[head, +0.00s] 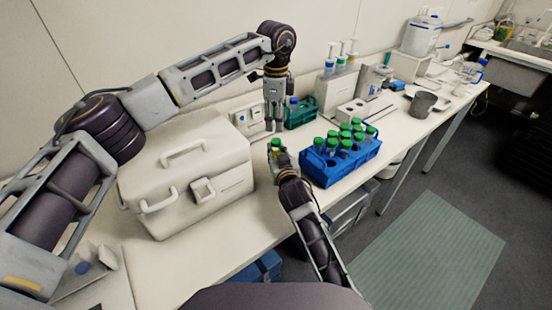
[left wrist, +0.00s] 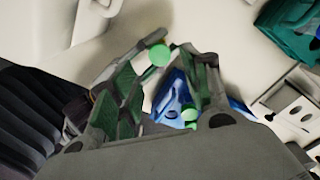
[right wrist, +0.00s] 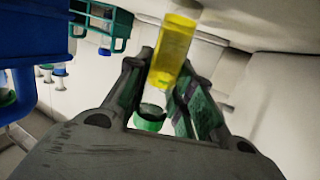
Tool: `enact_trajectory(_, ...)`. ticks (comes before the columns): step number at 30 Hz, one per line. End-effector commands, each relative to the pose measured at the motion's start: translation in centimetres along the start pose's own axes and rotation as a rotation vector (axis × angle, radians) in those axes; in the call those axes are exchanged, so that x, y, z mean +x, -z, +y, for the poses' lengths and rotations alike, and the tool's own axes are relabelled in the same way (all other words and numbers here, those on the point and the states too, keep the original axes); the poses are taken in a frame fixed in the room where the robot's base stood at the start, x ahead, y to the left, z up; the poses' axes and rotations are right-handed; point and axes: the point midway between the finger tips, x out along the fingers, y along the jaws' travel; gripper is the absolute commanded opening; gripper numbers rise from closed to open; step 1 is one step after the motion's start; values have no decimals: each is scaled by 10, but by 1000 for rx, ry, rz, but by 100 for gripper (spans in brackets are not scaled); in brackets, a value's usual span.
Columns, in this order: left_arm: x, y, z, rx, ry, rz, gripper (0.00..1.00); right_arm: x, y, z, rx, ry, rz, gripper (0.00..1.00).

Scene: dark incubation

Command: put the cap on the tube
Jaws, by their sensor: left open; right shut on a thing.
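My right gripper (head: 278,160) is shut on an upright tube (right wrist: 173,50) with yellow content. A green cap (head: 276,143) shows at the tube's upper end. In the right wrist view the green cap (right wrist: 151,114) appears between the finger bases, in line with the tube; whether it is fully seated I cannot tell. My left gripper (head: 273,127) is open just above the cap, pointing down. In the left wrist view the green cap (left wrist: 160,54) lies near the open fingertips (left wrist: 172,48), with no clear grip on it.
A blue rack (head: 330,178) of several green-capped tubes stands close right of my right gripper. A teal rack (head: 301,114) is behind. A large white box (head: 190,180) fills the bench to the left. Pump bottles (head: 342,62) stand at the back.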

Motion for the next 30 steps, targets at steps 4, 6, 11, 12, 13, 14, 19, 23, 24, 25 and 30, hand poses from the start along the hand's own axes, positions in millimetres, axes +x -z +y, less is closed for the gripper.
enact_trajectory(4,13,0,0,0,-2,-1,47,0,0,0,0,0,0,0)
enact_trajectory(6,21,0,1,1,-2,-2,47,0,0,0,0,0,0,0)
enact_trajectory(11,39,0,1,0,-2,-1,47,0,0,0,0,0,0,0)
enact_trajectory(12,44,0,1,0,-3,-1,47,0,0,0,0,0,0,0)
enact_trajectory(13,48,0,1,0,-3,-1,47,0,0,0,0,0,0,0)
enact_trajectory(14,50,0,1,0,-2,0,47,0,0,0,0,0,0,0)
enact_trajectory(19,65,-1,0,-1,-1,-1,47,0,0,0,0,0,0,0)
enact_trajectory(23,71,-1,0,0,-1,-1,47,0,0,0,0,0,0,0)
enact_trajectory(24,72,-1,0,0,-1,-1,47,0,0,0,0,0,0,0)
enact_trajectory(25,72,-1,0,0,0,-1,47,0,0,0,0,0,0,0)
enact_trajectory(30,73,-1,0,0,0,-1,47,0,0,0,0,0,0,0)
